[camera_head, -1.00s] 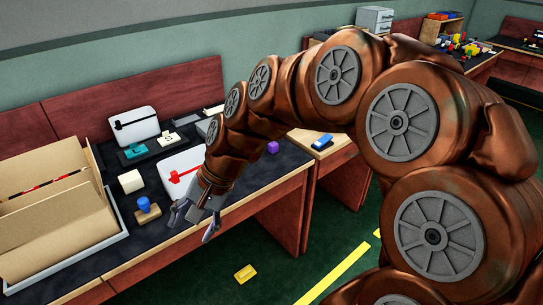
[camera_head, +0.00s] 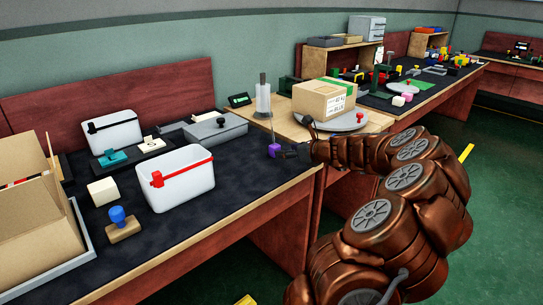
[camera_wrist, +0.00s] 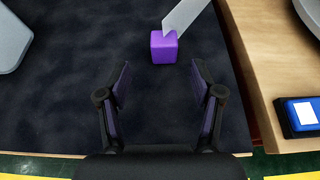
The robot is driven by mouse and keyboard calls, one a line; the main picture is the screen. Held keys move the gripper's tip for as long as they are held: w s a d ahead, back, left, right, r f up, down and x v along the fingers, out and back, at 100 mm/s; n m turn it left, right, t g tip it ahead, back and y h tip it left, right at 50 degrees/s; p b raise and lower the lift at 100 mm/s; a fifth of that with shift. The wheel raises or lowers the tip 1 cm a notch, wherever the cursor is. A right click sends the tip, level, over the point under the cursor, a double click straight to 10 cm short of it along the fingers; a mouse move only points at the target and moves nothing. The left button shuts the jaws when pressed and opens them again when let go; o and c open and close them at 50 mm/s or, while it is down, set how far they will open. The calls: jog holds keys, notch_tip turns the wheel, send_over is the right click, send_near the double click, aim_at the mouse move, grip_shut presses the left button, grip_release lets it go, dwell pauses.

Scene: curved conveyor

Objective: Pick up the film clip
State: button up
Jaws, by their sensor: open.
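A small purple block (camera_head: 274,150) with a thin pale strip rising from it stands near the right end of the dark table; I take this to be the film clip. In the wrist view the purple block (camera_wrist: 163,47) lies just beyond my fingertips, roughly centred between them, with the grey strip (camera_wrist: 184,14) slanting up to the right. My gripper (camera_wrist: 160,72) is open and empty, its two fingers apart and not touching the block. In the head view my gripper (camera_head: 292,151) is level with the block, just to its right.
A wooden side table with a cardboard box (camera_head: 324,99) on a grey round plate (camera_head: 345,123) stands close to the right. A blue device (camera_wrist: 301,117) lies on the wood in the wrist view. A white bin (camera_head: 176,180) is left; the dark mat between is clear.

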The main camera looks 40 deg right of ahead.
jog(key=x, duration=0.2)
jog(key=b+x, duration=0.1)
jog(key=x, duration=0.3)
jog(key=shift+d+f+b, duration=0.3)
jog(key=shift+f+b, duration=0.05)
jog(key=shift+b, duration=0.05)
jog(key=shift+w, duration=0.45)
jog(key=shift+c, duration=0.3)
jog(key=c, duration=1.1)
jog(key=shift+r, duration=0.1)
